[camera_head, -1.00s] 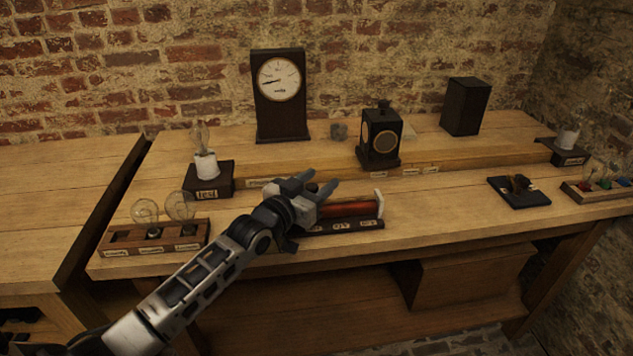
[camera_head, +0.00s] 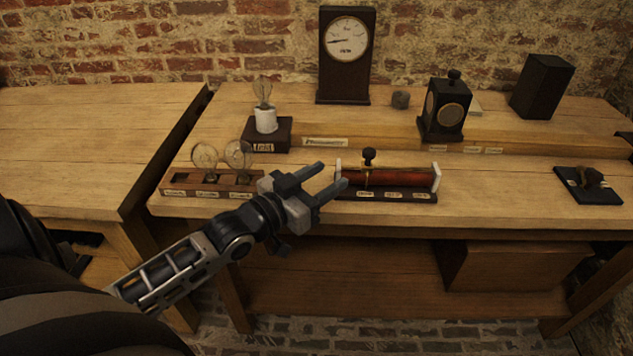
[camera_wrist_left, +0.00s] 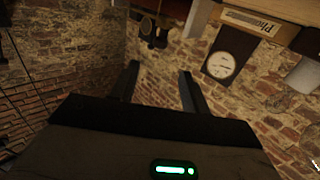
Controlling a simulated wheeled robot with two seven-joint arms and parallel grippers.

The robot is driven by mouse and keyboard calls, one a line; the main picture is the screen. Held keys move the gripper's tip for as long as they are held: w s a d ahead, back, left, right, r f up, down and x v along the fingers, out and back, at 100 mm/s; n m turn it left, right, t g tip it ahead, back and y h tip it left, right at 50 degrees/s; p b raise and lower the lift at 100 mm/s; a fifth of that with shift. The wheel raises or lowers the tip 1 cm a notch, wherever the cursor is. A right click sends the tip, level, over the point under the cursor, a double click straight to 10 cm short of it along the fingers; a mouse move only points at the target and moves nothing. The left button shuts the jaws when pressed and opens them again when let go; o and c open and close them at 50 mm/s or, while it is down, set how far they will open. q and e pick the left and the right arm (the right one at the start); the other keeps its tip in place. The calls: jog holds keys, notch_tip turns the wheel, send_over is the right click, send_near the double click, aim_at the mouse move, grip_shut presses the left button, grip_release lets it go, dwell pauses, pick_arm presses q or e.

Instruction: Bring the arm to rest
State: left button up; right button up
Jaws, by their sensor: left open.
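My left gripper (camera_head: 330,183) is open and empty in the head view. It is in front of the bench's front edge, with its fingers pointing up and right. Its fingertips overlap the left end of the red-brown coil device (camera_head: 390,178) in the picture; I cannot tell whether they touch. In the left wrist view the two dark fingers (camera_wrist_left: 156,80) stand apart with nothing between them. My right gripper is not in view.
The wooden bench (camera_head: 500,205) holds a rack with two bulbs (camera_head: 212,190), a bulb on a dark base (camera_head: 268,132), a dial meter (camera_head: 347,50), a black lamp box (camera_head: 445,108), a dark box (camera_head: 541,85) and a switch (camera_head: 588,185). A lower shelf (camera_head: 350,290) is below.

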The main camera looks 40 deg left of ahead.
pick_arm(q)
jog(key=shift+v, duration=0.8)
jog(key=s+d+f+g, duration=0.7)
jog(key=s+d+f, duration=0.6)
jog(key=f, duration=0.3)
jog(key=shift+s+d+f+y, duration=0.3)
jog(key=shift+d+f+y, duration=0.05)
jog(key=shift+d+y, duration=0.1)
dwell(1.6)
